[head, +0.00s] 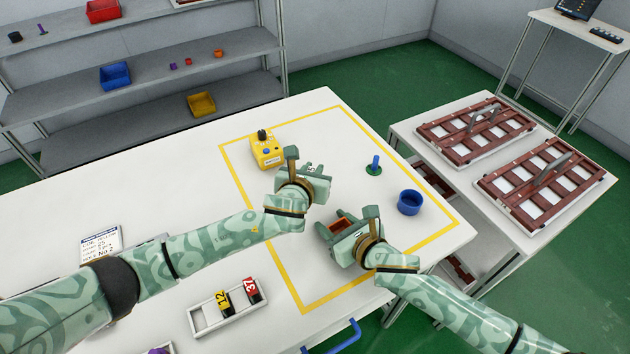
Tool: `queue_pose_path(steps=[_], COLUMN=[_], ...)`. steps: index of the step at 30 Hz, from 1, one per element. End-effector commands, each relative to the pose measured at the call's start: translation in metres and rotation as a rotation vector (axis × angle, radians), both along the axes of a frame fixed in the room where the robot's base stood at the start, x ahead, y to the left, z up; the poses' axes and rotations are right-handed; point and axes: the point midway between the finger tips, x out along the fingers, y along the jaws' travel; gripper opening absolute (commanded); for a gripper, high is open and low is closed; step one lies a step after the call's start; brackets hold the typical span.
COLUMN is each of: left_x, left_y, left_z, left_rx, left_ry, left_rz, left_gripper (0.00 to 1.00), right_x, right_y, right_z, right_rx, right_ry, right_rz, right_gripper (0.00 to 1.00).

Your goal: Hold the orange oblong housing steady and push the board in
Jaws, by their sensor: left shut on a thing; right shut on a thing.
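The orange oblong housing (341,226) shows as a small orange-brown patch between the fingers of my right gripper (343,229), low over the table inside the yellow outline. My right gripper is shut on it and hides most of it. My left gripper (309,172) is up and to the left of it, apart from the housing. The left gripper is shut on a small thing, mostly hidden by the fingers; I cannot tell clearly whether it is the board.
A white tray (207,318) with number tags is at the front. Brown frames (475,122) lie on a side table.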

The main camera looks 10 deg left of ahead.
Motion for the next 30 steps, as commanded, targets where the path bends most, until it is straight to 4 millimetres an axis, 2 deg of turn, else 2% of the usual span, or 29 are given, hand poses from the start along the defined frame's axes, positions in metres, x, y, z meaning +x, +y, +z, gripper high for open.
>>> queue_pose_path(steps=[6,9,20,21,23,30], left_x=[0.000,0.000,0.000,0.000,0.000,0.000], left_y=[0.000,0.000,0.000,0.000,0.000,0.000], left_z=[-0.032,-0.040,-0.044,-0.044,-0.044,-0.044], left_rx=[0.001,-0.001,0.000,0.000,0.000,0.000], left_ry=[0.002,0.000,0.000,-0.001,-0.001,-0.001], left_rz=[0.000,-0.002,-0.002,-0.002,-0.003,-0.002], left_gripper=[0.00,0.00,0.00,0.18,0.35,0.37], right_x=[0.000,0.000,0.000,0.000,0.000,0.000], right_y=[0.000,0.000,0.000,0.000,0.000,0.000], right_z=[0.000,0.000,0.000,0.000,0.000,0.000], right_rx=[0.000,0.000,0.000,0.000,0.000,0.000], right_ry=[0.000,0.000,0.000,0.000,0.000,0.000], right_rz=[0.000,0.000,0.000,0.000,0.000,0.000], right_gripper=[0.24,0.24,0.24,0.24,0.24,0.24])
